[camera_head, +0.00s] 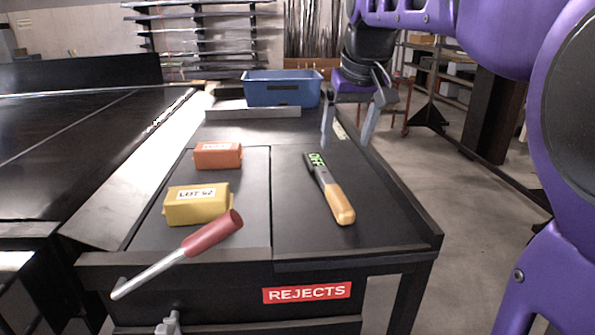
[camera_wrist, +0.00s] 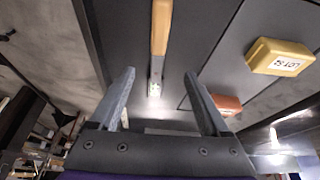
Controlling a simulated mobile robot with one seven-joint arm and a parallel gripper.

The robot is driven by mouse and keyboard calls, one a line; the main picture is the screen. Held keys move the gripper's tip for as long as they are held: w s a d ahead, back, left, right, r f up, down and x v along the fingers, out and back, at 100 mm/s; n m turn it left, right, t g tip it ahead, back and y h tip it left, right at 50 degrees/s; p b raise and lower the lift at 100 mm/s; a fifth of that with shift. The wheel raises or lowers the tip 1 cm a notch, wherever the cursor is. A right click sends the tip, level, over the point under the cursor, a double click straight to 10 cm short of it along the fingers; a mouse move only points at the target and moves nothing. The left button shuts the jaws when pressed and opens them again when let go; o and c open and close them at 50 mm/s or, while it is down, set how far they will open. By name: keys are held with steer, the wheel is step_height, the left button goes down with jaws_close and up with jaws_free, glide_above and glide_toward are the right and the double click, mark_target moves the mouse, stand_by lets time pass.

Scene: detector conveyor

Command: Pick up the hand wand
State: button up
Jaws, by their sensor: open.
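The hand wand (camera_head: 331,190) lies flat on the right-hand dark panel of the reject table. It has an orange-yellow handle toward the front and a black head with a green lit display. My gripper (camera_head: 347,137) is above the table behind the wand, pointing down, open and empty. In the wrist view the wand (camera_wrist: 160,40) is near the top middle, in line with the gap between the open fingers of my gripper (camera_wrist: 158,85). The fingers do not touch it.
A yellow block labelled LOT (camera_head: 197,205) and an orange block (camera_head: 218,155) sit on the left panel. A red-handled lever (camera_head: 212,233) sticks up at the front left. A blue bin (camera_head: 282,90) stands at the back. A raised rim (camera_head: 400,200) borders the right side.

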glide_above(335, 189)
steer(key=s, duration=0.2)
step_height(335, 189, down, 10)
steer(key=shift+w+a+r+b, duration=0.1)
steer(key=shift+w+a+b, duration=0.05)
steer(key=shift+b, duration=0.3)
steer(key=shift+x, duration=2.7)
steer(key=shift+d, duration=0.25)
steer(key=shift+c, duration=0.3)
jaws_close()
